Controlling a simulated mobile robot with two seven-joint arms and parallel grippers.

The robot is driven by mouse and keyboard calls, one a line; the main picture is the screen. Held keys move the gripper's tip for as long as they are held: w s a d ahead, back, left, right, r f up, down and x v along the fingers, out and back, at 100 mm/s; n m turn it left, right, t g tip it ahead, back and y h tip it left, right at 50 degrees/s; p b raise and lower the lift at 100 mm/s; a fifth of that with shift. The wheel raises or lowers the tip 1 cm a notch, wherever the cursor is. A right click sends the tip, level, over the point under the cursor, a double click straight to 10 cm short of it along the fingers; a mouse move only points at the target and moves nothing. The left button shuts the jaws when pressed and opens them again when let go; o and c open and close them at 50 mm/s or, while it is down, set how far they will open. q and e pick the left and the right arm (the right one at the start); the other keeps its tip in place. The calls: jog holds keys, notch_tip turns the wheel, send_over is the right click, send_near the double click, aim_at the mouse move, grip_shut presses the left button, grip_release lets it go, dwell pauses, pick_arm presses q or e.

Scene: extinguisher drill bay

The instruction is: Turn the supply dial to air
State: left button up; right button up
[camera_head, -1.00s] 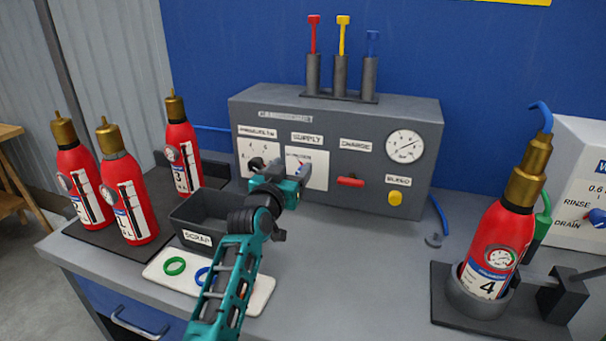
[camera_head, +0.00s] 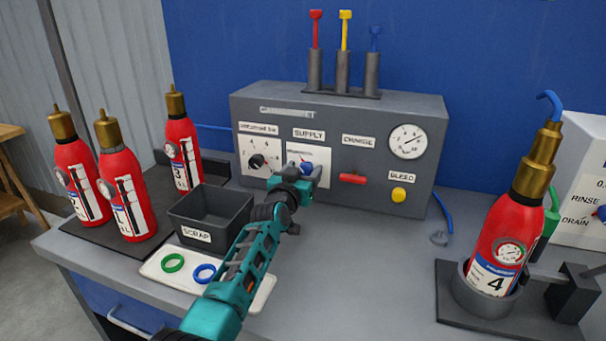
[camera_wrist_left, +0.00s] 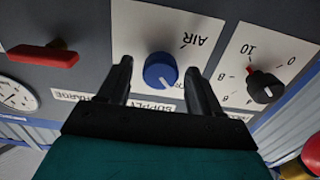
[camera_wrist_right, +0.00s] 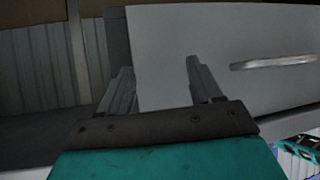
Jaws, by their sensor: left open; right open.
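The blue supply dial (camera_head: 306,167) sits on a white plate under the SUPPLY label on the grey panel. My left gripper (camera_head: 313,176) is in front of it, partly covering the plate. In the left wrist view, which shows the panel upside down, the blue dial (camera_wrist_left: 160,72) lies between the two open fingers, with gaps on both sides. The AIR mark (camera_wrist_left: 197,42) shows clear of the dial; another mark is mostly hidden by a finger. My right gripper (camera_wrist_right: 160,80) is open and empty.
The black regulator knob (camera_head: 257,161) is left of the dial; the red charge handle (camera_head: 352,179) and yellow bleed button (camera_head: 398,195) are right. A scrap bin (camera_head: 211,215) stands in front. A pale panel with a handle (camera_wrist_right: 272,62) faces my right gripper.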

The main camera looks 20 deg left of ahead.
pick_arm(q)
jog(key=c, duration=1)
jog(key=shift+c, duration=0.2)
jog(key=shift+n, duration=0.3)
jog(key=n, duration=0.8)
jog(key=shift+a+f, duration=0.1)
jog(key=n, duration=0.4)
jog(key=shift+f+n, duration=0.1)
jog(key=shift+n, duration=0.2)
jog(key=n, duration=0.4)
jog(key=shift+n, duration=0.3)
